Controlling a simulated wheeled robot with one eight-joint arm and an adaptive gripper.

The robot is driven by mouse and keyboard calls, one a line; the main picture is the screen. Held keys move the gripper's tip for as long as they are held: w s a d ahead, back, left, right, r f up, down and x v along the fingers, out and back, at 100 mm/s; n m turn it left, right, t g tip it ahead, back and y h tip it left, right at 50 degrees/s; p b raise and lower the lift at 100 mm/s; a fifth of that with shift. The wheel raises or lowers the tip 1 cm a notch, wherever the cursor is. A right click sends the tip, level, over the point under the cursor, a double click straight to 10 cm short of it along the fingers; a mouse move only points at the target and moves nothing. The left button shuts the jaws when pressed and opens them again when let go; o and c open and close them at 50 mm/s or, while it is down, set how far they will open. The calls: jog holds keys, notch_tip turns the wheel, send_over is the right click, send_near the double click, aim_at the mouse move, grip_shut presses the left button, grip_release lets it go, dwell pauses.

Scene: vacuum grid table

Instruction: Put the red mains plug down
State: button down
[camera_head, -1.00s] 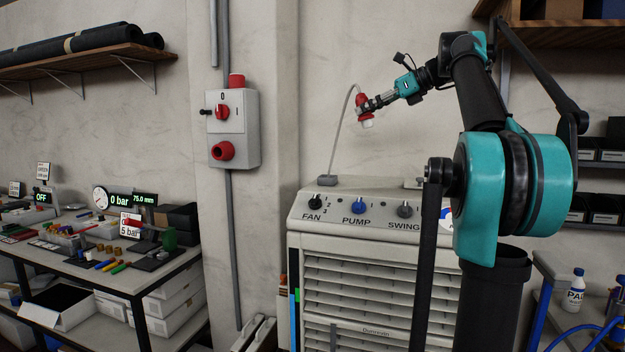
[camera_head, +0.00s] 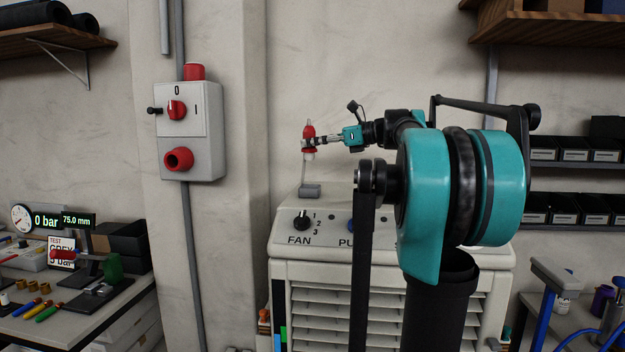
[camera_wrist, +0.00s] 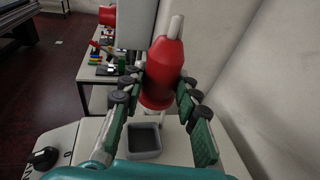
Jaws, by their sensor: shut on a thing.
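The red mains plug (camera_head: 309,132) is held in my gripper (camera_head: 312,142), upright above the top of the cooler unit. In the wrist view the plug (camera_wrist: 162,72) stands between the two green-padded fingers of my gripper (camera_wrist: 160,90), with a pale cable end at its top. The fingers are shut on it. A small grey square holder (camera_wrist: 144,140) with a dark inside sits below the plug on the cooler top; it also shows in the head view (camera_head: 310,190). The plug is clear of the holder, with a gap between them.
The cooler (camera_head: 290,250) has FAN and PUMP knobs on its sloped front. A grey wall switch box (camera_head: 188,130) with a red socket (camera_head: 178,159) is to the left. A workbench with gauges (camera_head: 50,325) stands at the lower left. The wall is close behind the cooler.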

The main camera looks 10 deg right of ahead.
notch_tip(320, 180, down, 10)
jog(key=shift+f, duration=0.25)
dwell(0.4)
jog(key=c, duration=1.1)
grip_release()
jog(key=v, duration=1.2)
jog(key=shift+s+d, duration=0.1)
